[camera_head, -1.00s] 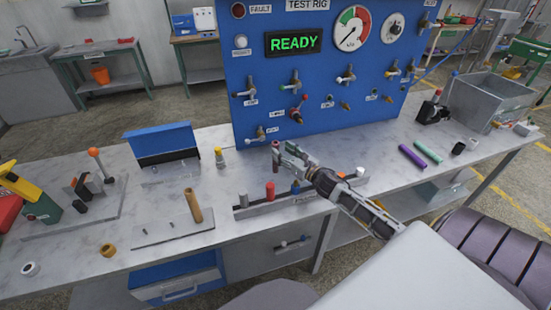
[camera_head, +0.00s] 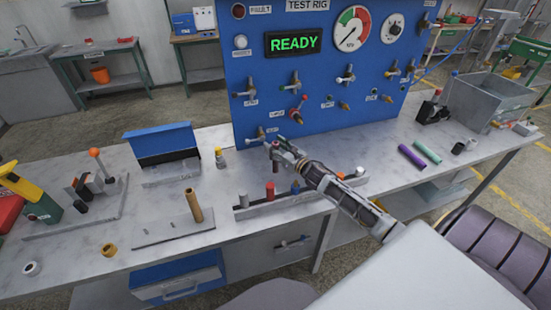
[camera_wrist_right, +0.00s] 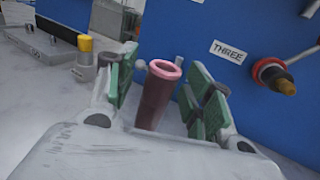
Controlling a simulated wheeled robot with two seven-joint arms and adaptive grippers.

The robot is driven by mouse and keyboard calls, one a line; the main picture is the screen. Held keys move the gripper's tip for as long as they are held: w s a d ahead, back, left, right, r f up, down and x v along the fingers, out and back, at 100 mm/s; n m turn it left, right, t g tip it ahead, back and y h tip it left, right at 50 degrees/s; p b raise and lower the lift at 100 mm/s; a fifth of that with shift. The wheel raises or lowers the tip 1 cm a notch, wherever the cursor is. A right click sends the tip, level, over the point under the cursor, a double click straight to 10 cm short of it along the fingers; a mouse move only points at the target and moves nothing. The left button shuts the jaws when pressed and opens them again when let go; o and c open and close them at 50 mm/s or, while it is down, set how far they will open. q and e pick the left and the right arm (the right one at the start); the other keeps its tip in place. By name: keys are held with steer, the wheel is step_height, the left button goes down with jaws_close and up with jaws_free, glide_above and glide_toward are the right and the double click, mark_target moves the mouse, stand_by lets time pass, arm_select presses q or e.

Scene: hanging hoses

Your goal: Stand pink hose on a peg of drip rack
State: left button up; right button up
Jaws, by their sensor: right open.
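The pink hose (camera_wrist_right: 153,98) stands upright, slightly tilted in the right wrist view, between the green finger pads of my right gripper (camera_wrist_right: 160,82). The gripper is open, with the hose between its fingers and no firm grip visible. In the head view my right gripper (camera_head: 273,151) is low in front of the blue panel and mostly hides the hose. What looks like the drip rack, a flat grey plate (camera_head: 165,236) with thin upright pegs, lies front left of the gripper. A brown hose (camera_head: 194,206) stands on it and other pegs look bare. My left gripper is out of view.
The blue test panel (camera_head: 320,95) with valves rises close behind my right gripper. A grey bar (camera_head: 310,204) with coloured pieces lies below my forearm. A yellow-capped item (camera_head: 219,158) stands left. Purple (camera_head: 411,157) and teal (camera_head: 428,151) tubes lie right.

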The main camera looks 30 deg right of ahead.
stand_by(0.3)
jaws_close()
steer(key=shift+r, duration=0.15)
stand_by(0.3)
step_height(320, 180, up, 10)
stand_by(0.8)
stand_by(0.7)
